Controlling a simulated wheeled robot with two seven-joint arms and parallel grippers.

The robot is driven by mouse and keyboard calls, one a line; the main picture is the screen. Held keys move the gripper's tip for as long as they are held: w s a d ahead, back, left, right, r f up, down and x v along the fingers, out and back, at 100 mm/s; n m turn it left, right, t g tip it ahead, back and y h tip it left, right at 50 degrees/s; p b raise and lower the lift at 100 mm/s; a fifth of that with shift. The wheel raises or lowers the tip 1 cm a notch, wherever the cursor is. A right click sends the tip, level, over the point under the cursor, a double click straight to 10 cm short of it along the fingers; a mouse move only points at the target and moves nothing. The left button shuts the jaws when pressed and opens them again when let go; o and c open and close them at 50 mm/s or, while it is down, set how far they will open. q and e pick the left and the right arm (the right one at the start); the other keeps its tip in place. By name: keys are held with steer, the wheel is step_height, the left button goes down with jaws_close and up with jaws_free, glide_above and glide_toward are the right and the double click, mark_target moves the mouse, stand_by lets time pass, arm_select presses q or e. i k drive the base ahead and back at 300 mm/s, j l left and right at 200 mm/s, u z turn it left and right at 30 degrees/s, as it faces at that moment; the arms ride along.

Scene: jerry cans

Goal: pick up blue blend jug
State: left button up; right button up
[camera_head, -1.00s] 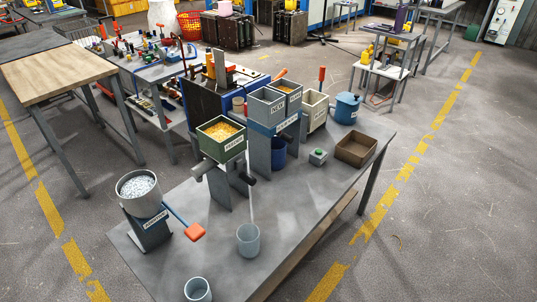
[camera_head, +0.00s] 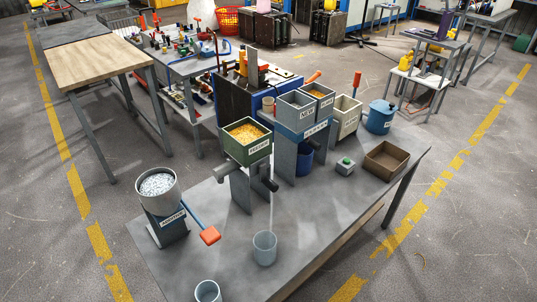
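A dark blue jug (camera_head: 305,158) stands under the blue-fronted stand (camera_head: 303,134) that carries two grey bins. The stand's side panel hides part of the jug. A second blue vessel, a lidded pot (camera_head: 379,120), stands at the table's back right corner; its label is too small to read. Which of the two is the blend jug is not clear from lettering. Neither of my grippers is in view.
The table's front right is clear.

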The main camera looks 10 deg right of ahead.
mark_target(304, 153)
steer(key=i+l+u, duration=0.15)
steer(key=l+u, duration=0.25)
steer(key=l, duration=0.35)
steer(key=i+l+u, duration=0.1)
steer(key=l+u, duration=0.3)
steer(key=l, duration=0.35)
steer(key=l+u, duration=0.2)
steer(key=l, duration=0.85)
steer(key=k+l+u, duration=0.15)
steer(key=l, duration=1.95)
steer(key=k+l, duration=0.1)
steer(key=l, duration=0.95)
